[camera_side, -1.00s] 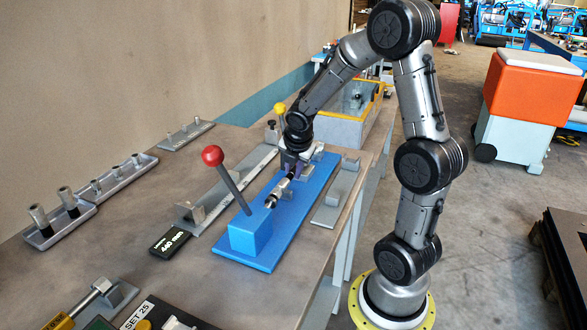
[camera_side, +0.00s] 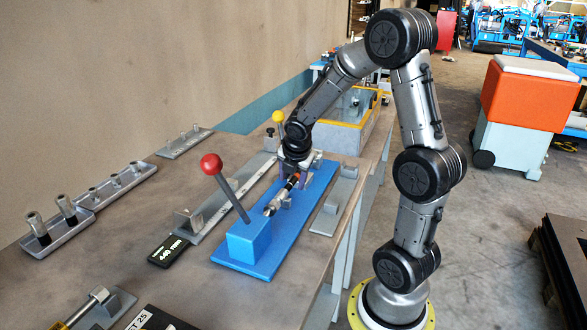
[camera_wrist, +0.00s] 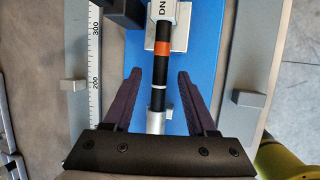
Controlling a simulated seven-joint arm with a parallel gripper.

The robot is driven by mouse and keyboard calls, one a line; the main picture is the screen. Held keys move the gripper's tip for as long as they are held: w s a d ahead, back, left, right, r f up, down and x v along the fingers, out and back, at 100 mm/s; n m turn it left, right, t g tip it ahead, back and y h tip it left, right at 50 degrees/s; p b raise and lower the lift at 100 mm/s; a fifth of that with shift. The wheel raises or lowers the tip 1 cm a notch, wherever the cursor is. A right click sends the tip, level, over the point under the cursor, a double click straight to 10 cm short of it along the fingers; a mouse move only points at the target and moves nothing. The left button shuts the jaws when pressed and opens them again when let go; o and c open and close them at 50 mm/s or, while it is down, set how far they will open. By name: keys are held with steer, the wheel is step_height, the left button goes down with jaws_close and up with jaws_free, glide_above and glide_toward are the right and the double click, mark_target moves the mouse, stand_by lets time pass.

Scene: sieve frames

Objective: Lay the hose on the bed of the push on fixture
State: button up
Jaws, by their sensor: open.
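The push-on fixture is a long blue plate (camera_side: 262,257) with a blue block and a red-knobbed lever (camera_side: 211,164) at its near end. In the side view, the hose (camera_side: 291,184) shows partly below my gripper (camera_side: 292,176). A silver end piece (camera_wrist: 156,122) continues from the hose in the wrist view. My gripper (camera_wrist: 170,88) is open, its purple fingers on either side of the hose with gaps. Whether the hose touches the bed is unclear.
A ruler rail (camera_wrist: 95,70) runs left of the fixture, and a grey bracket strip (camera_side: 328,214) lies right of it. Trays with upright metal pieces (camera_side: 60,234) stand at the left. A yellow-rimmed bin (camera_side: 340,127) is behind. A black display (camera_side: 168,249) lies in front.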

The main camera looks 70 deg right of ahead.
steer(key=v, duration=1.3)
steer(key=shift+r, duration=0.3)
steer(key=shift+w+a, duration=0.1)
steer(key=shift+a, duration=0.05)
steer(key=s+a+r+m+t+y, duration=0.2)
steer(key=s+a+r+t, duration=0.15)
steer(key=a, duration=0.65)
steer(key=s+a+f+m+y, duration=0.1)
steer(key=s+a+f+m, duration=0.1)
steer(key=m, duration=0.5)
steer(key=s+a+f+m+y, duration=0.1)
steer(key=s+a+f+m, duration=0.1)
steer(key=s+a+m, duration=0.3)
steer(key=shift+s+a+m+g, duration=0.4)
steer(key=shift+s+m, duration=0.3)
steer(key=shift+m, duration=1)
steer(key=shift+d, duration=0.1)
